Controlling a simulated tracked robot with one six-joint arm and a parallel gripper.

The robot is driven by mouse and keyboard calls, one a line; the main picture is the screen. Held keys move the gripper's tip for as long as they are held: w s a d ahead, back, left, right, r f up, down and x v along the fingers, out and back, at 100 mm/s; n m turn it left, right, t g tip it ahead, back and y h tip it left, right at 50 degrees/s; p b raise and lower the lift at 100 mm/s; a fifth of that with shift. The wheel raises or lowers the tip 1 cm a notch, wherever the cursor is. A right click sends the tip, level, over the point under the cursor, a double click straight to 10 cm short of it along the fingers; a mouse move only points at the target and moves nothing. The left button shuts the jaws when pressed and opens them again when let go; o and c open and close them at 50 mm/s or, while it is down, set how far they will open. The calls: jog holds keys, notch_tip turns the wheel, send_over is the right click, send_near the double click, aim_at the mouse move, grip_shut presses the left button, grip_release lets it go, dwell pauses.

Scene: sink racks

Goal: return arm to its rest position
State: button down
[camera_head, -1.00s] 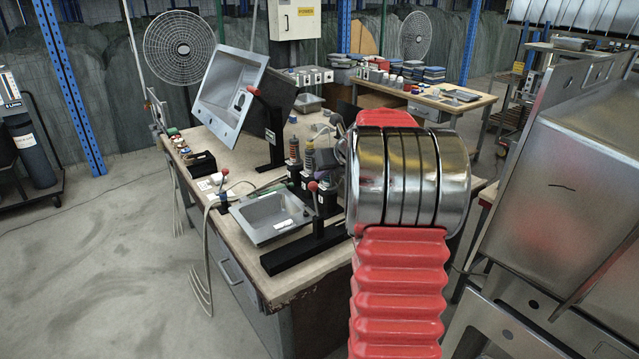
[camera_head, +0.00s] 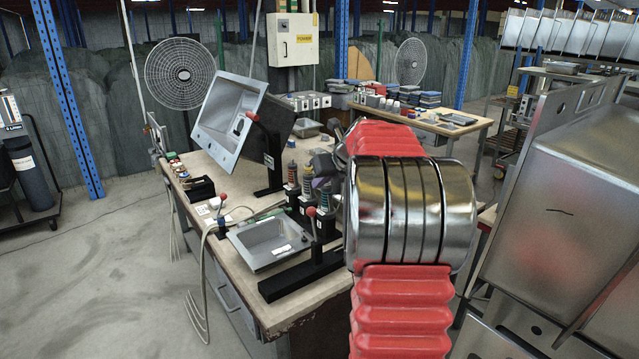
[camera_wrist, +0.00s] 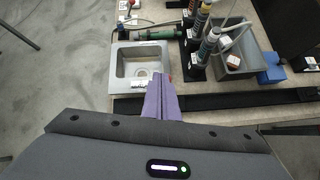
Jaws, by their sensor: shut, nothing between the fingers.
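My arm, red and ribbed with a shiny metal joint, stands in the right middle of the head view and hides part of the workbench. My gripper (camera_wrist: 160,97) has purple fingers, shut together with nothing between them. In the wrist view it shows above a small grey metal sink (camera_wrist: 140,62) on the bench. In the head view the gripper (camera_head: 322,165) is partly hidden behind the arm joint, over the bench near several small bottles.
The workbench (camera_head: 190,200) carries the small sink (camera_head: 268,241), a tilted sink panel (camera_head: 228,115) on a black stand, and red-knobbed clamps. A large metal sink unit (camera_head: 570,200) stands close on the right. Floor (camera_head: 90,270) on the left is clear.

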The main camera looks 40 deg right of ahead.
dwell(0.4)
jog(key=s+a+f+n+g+y, duration=0.15)
jog(key=s+a+f+n, duration=0.3)
jog(key=n, duration=0.45)
jog(key=s+a+f+n+g, duration=0.2)
jog(key=s+a+f+n, duration=0.15)
jog(key=a+n, duration=0.35)
jog(key=s+a+r+n, duration=0.1)
jog(key=s+a+n, duration=1)
jog(key=a, duration=0.4)
jog(key=s+a+r+n, duration=0.1)
jog(key=s+a+n, duration=1)
jog(key=a, duration=0.5)
jog(key=shift+a+r+n, duration=0.2)
jog(key=shift+n, duration=0.6)
jog(key=shift+d, duration=0.1)
